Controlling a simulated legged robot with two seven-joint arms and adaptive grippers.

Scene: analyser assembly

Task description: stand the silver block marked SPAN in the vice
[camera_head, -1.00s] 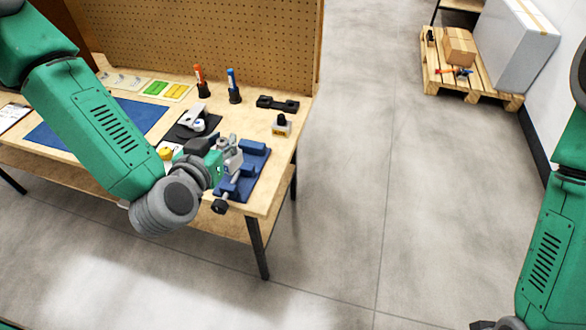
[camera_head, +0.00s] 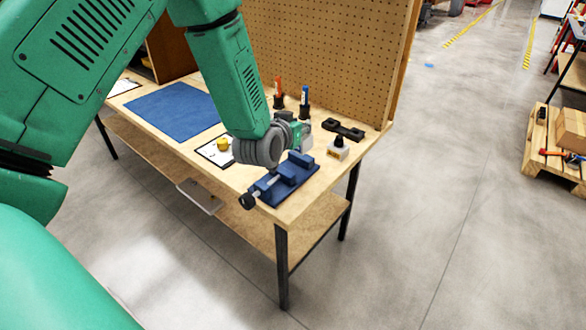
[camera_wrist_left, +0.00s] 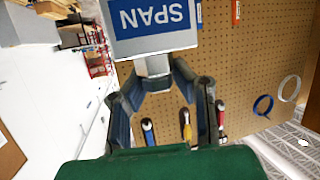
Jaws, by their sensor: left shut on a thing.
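The silver block marked SPAN (camera_wrist_left: 152,45) is at the top of the left wrist view, with a blue label whose lettering is upside down there. My left gripper (camera_wrist_left: 153,78) is shut on the block's narrower end. In the head view my left gripper (camera_head: 291,129) is over the bench, just behind the vice, and mostly hidden by my wrist. I cannot make out the block there for certain. The blue vice (camera_head: 285,180) lies at the bench's front right corner, with its screw handle towards the front. No block shows between its jaws. My right gripper is out of view.
An orange marker (camera_head: 279,90) and a blue marker (camera_head: 304,98) stand near the pegboard (camera_head: 320,60). A blue mat (camera_head: 175,110) lies left. A yellow object (camera_head: 223,144) sits by my wrist.

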